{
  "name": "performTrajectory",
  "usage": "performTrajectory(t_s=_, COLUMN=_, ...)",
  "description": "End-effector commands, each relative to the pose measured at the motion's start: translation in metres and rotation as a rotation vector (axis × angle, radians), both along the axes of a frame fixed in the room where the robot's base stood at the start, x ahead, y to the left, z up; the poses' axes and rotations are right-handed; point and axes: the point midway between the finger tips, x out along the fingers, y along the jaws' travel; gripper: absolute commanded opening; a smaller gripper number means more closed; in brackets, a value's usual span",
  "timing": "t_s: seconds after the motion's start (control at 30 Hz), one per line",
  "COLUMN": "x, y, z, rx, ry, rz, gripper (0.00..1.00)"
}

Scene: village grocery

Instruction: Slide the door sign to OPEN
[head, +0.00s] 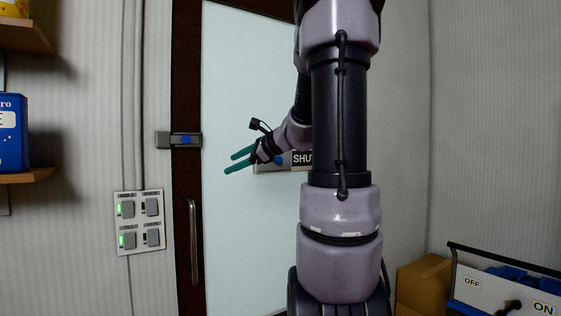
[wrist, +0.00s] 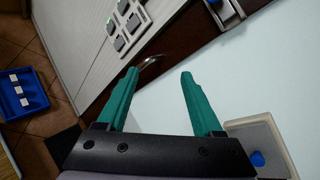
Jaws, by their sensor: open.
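The door sign (head: 264,167) is on the pale door, behind my arm in the head view. My gripper (head: 230,164) has two teal fingers and is to the left of the knob in the head view. In the wrist view the gripper (wrist: 158,75) is open, with nothing between the fingers.
A grey latch (head: 165,140) with a blue button and a vertical handle (head: 193,240) are left of the sign. A switch panel (head: 140,222) is on the left wall. A cardboard box (head: 423,285) and an OFF/ON unit (head: 490,290) stand at the lower right.

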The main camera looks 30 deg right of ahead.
Motion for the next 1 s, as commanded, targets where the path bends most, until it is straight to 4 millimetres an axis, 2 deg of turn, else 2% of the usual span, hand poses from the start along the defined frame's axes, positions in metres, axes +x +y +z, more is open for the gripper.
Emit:
performTrajectory(t_s=0.03, x=0.022, y=-0.04, z=-0.002, rx=0.132, ry=-0.003, rz=-0.114, gripper=0.68)
performTrajectory(t_s=0.07, x=0.033, y=-0.063, z=0.0, rx=0.208, ry=-0.015, rz=-0.179, gripper=0.68)
performTrajectory(t_s=0.1, x=0.045, y=-0.094, z=0.0, rx=0.306, ry=-0.033, rz=-0.261, gripper=0.68)
performTrajectory(t_s=0.2, x=0.062, y=-0.167, z=-0.001, rx=0.51, ry=-0.088, rz=-0.439, gripper=0.68)
performTrajectory(t_s=0.3, x=0.067, y=-0.224, z=-0.005, rx=0.649, ry=-0.138, rz=-0.565, gripper=0.68)
performTrajectory(t_s=0.4, x=0.066, y=-0.255, z=-0.008, rx=0.728, ry=-0.173, rz=-0.633, gripper=0.68)
performTrajectory(t_s=0.5, x=0.069, y=-0.267, z=-0.009, rx=0.755, ry=-0.186, rz=-0.657, gripper=0.68)
performTrajectory(t_s=0.57, x=0.075, y=-0.267, z=-0.009, rx=0.756, ry=-0.188, rz=-0.658, gripper=0.68)
performTrajectory(t_s=1.0, x=0.152, y=-0.265, z=-0.008, rx=0.753, ry=-0.187, rz=-0.653, gripper=0.68)
